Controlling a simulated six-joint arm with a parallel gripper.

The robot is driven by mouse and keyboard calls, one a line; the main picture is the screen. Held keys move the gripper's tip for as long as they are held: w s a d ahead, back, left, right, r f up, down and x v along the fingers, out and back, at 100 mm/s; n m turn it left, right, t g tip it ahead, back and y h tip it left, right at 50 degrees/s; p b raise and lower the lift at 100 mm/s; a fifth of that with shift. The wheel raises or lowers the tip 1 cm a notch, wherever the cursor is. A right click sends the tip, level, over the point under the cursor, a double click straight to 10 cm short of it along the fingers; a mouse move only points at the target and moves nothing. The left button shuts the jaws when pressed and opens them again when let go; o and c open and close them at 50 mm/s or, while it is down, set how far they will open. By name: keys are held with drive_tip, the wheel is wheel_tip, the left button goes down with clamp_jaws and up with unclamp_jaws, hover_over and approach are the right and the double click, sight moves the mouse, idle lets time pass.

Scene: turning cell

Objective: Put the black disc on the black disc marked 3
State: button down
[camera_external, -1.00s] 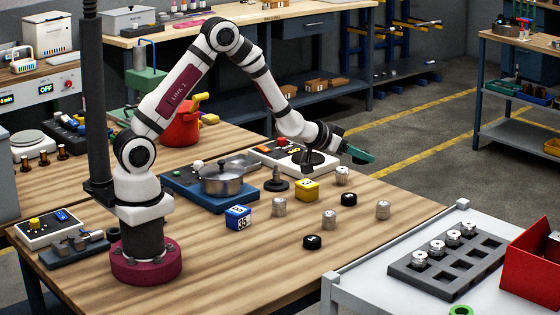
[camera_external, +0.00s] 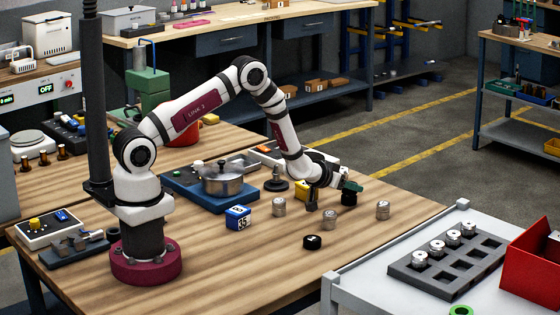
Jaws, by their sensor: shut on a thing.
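A black disc with a white mark (camera_external: 313,242) lies flat on the wooden table, apart from my gripper. Another black disc (camera_external: 349,200) stands further back and right; its mark is too small to read. My gripper (camera_external: 350,189), with green showing at its end, is low over that back disc. It is shut on a black disc, which I cannot clearly separate from the dark shape below. Whether the two touch is too small to tell.
A blue numbered cube (camera_external: 238,217) and a pot (camera_external: 222,178) are further left. The table's front right is clear.

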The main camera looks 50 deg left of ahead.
drive_tip(key=shift+f, duration=0.3)
drive_tip(key=shift+c, duration=1.3)
unclamp_jaws()
drive_tip(key=shift+f, duration=0.15)
